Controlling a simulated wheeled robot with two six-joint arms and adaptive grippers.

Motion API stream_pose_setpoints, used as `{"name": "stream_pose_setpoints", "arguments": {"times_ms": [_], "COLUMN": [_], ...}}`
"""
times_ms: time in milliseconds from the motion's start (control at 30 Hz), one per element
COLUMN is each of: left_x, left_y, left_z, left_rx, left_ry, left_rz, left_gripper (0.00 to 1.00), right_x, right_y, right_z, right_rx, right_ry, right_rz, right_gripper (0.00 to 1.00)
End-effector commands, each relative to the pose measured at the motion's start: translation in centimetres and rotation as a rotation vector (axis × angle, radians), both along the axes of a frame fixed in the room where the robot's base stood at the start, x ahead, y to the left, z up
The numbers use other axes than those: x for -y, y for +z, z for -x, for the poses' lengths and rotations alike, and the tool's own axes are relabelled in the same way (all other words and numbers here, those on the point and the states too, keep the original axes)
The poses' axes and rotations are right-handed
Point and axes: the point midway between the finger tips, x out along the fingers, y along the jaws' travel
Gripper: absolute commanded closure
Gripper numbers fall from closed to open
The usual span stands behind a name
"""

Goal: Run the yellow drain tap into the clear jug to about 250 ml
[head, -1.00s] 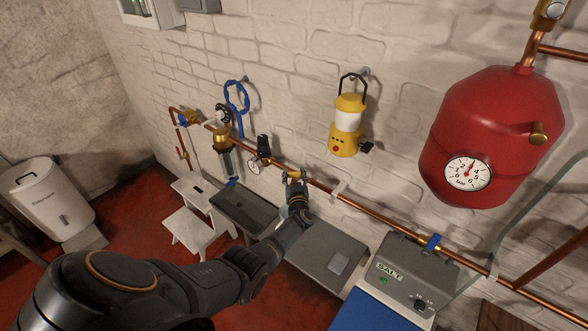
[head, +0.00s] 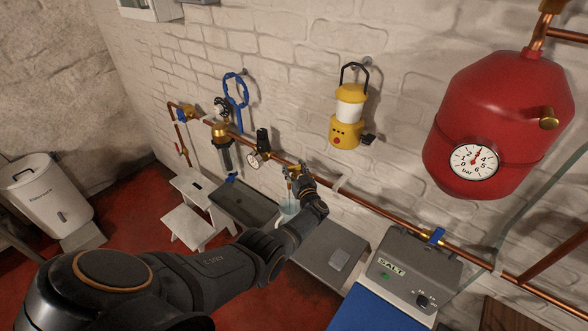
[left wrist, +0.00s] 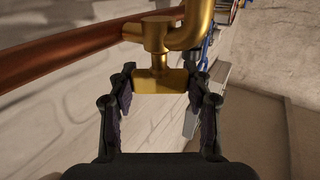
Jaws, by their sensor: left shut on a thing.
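The yellow, brass-coloured drain tap (head: 293,170) hangs from the copper pipe on the wall. In the left wrist view its T-shaped handle (left wrist: 160,79) fills the space between my fingertips. My left gripper (head: 301,181) is shut on this handle, a finger at each end; it also shows in the left wrist view (left wrist: 161,88). The clear jug (head: 288,210) stands below the tap, partly hidden by my gripper and wrist. It looks pale bluish; its scale and water level are too small to read. My right gripper is not in view.
A dark trough (head: 243,204) and a white step stool (head: 189,212) are left of the jug. A grey panel (head: 325,252) and the salt unit (head: 413,271) lie right. A yellow lantern (head: 346,117) and a red vessel (head: 490,120) are above the pipe.

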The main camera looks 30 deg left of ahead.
Motion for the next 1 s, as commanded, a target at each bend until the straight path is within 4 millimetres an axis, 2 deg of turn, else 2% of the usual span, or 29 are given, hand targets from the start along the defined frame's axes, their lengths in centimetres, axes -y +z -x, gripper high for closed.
{"name": "stream_pose_setpoints", "arguments": {"times_ms": [33,200,567,767,1000], "left_x": [0.0,0.0,0.3,2.0,5.0], "left_y": [0.1,0.0,-0.1,-0.1,-0.1], "left_z": [-0.1,0.0,0.2,1.5,4.0], "left_rx": [0.001,0.001,0.0,0.002,-0.001], "left_ry": [-0.001,-0.001,-0.002,-0.003,-0.004], "left_rz": [0.0,0.0,0.0,0.002,0.003], "left_gripper": [0.46,0.26,0.26,0.26,0.26], "right_x": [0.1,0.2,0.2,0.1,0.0], "right_y": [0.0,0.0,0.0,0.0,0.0], "right_z": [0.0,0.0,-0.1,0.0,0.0], "right_rx": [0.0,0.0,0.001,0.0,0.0], "right_ry": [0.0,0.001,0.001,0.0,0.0], "right_rz": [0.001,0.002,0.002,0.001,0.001], "right_gripper": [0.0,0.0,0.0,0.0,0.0]}}
